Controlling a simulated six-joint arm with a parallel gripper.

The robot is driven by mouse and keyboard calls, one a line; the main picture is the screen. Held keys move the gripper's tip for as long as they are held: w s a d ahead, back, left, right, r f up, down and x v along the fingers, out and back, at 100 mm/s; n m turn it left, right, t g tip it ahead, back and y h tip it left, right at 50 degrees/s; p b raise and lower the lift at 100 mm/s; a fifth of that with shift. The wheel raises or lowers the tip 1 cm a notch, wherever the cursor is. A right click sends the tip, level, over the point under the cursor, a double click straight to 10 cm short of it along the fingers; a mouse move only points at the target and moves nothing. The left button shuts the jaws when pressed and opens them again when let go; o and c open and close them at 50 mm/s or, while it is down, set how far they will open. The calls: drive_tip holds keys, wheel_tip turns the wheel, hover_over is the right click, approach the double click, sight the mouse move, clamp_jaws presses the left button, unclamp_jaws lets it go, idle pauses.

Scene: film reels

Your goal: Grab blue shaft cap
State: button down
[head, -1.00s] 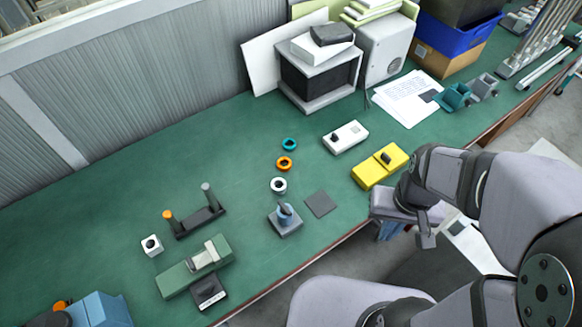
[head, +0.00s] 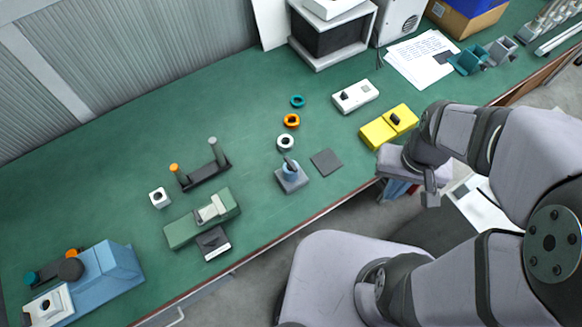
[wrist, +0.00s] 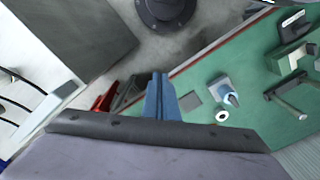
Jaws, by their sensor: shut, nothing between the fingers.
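The cap also shows in the wrist view (wrist: 231,99), right of the fingers. I take it for the blue shaft cap. My gripper (head: 398,187) is off the front edge of the table, to the right of the cap and well apart from it. In the wrist view its blue fingers (wrist: 160,97) are together with nothing between them.
On the green table (head: 120,165) are a dark flat square (head: 326,162), a white ring (head: 285,142), an orange ring (head: 292,121), a teal ring (head: 298,101), a yellow box (head: 389,127), a two-post stand (head: 205,173) and a green block (head: 185,229).

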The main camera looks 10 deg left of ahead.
drive_tip(key=c, duration=1.1)
unclamp_jaws()
